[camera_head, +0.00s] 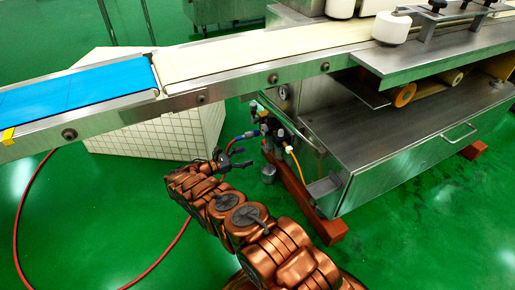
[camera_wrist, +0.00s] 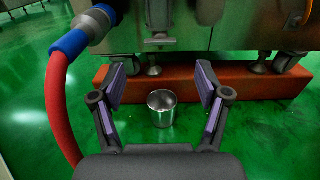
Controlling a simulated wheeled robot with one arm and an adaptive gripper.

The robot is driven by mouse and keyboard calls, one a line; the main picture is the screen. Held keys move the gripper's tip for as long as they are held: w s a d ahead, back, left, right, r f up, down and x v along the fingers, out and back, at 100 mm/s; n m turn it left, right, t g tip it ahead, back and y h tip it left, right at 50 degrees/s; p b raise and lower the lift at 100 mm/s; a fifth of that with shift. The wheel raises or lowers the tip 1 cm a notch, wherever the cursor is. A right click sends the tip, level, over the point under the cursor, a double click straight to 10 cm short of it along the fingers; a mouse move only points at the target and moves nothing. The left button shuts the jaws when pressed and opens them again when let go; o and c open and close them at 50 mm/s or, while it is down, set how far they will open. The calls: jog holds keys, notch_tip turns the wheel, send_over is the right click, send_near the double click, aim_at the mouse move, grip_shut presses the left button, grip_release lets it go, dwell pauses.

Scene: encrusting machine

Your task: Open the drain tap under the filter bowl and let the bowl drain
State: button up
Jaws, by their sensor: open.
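The air filter unit with its fittings (camera_head: 268,128) is small on the machine's left end, below the conveyor. I cannot make out its bowl or drain tap clearly. My gripper (camera_head: 232,160) is open and empty, just left of and below this unit. In the wrist view its two fingers (camera_wrist: 161,88) stand wide apart with nothing between the pads. A metal cup (camera_wrist: 161,107) stands on the floor beyond and below the fingers; it also shows in the head view (camera_head: 268,174). A small pale metal piece (camera_wrist: 159,40) hangs above the gap; I cannot tell what it is.
A red hose (camera_wrist: 60,110) with a blue connector (camera_wrist: 83,33) hangs close on the left of my gripper. A red-brown beam (camera_wrist: 245,82) lies under the steel machine (camera_head: 400,140). The conveyor (camera_head: 240,70) runs above. Green floor (camera_head: 110,210) is open at left.

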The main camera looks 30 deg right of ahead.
aim_at(266, 149)
jog(key=d+b, duration=0.2)
jog(key=d, duration=0.5)
jog(key=shift+s+d, duration=0.3)
jog(key=shift+s, duration=0.05)
jog(key=shift+c, duration=0.2)
jog(key=c, duration=1.1)
